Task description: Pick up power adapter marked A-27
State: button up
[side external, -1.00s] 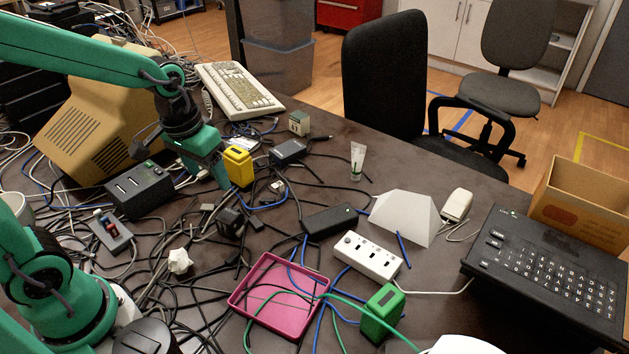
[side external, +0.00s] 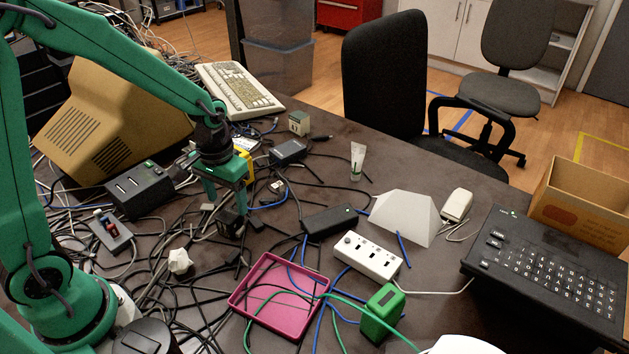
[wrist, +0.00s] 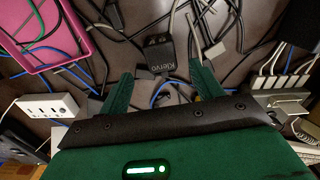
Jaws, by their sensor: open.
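No marking A-27 can be read in either view, so I cannot tell which adapter bears it. A black adapter (side external: 229,222) lies among the cables just below my gripper (side external: 226,204). In the wrist view this black adapter (wrist: 158,54) shows lettering like "Klervo" and lies just beyond the fingertips, roughly between their lines. My gripper (wrist: 161,70) is open and empty, with its fingers pointing down. A yellow block (side external: 244,150) stands behind my gripper and is partly hidden by it. A green adapter-like block (side external: 383,311) stands at the front right.
Tangled cables cover the tabletop around the black adapter. A pink tray (side external: 240,302), a white power strip (side external: 367,256) and a long black brick (side external: 330,221) lie to the right. A black box with slots (side external: 140,190) and a beige monitor (side external: 100,125) stand to the left.

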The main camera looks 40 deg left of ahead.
aim_at(229, 213)
jog(key=shift+f, duration=0.7)
jog(key=shift+f, duration=0.1)
jog(key=shift+a+f, duration=0.1)
jog(key=shift+f, duration=2.4)
jog(key=c, duration=1.2)
jog(key=shift+o, duration=0.2)
jog(key=shift+r, duration=0.15)
